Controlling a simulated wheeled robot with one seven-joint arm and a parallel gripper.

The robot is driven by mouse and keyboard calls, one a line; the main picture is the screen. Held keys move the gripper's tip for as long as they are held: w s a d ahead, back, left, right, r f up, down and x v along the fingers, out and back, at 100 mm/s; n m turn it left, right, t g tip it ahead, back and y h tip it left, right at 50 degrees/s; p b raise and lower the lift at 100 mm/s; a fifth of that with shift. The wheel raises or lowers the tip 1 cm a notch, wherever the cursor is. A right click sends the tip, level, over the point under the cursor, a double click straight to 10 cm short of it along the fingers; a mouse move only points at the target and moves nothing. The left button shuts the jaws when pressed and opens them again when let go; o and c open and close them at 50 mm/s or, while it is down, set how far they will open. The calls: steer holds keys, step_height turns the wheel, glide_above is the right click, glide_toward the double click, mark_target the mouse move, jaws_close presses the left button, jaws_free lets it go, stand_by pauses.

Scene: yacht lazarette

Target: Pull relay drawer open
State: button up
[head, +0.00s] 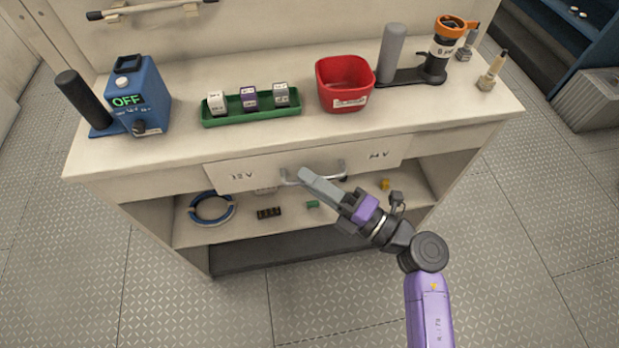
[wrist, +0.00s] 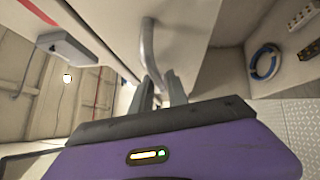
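The handle appears to lie between the fingertips. Whether they press on it is not clear.
On the worktop stand a blue device reading OFF (head: 142,95), a green tray (head: 225,119) with small relay blocks, a red bin (head: 344,84) and a black stand (head: 405,78) with an orange-topped grinder-like item. The shelf below holds a blue ring coil (head: 192,211) and small parts.

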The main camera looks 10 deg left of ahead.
steer(key=shift+w+a, duration=0.15)
steer(key=shift+a, duration=0.2)
jaws_close()
stand_by(1.2)
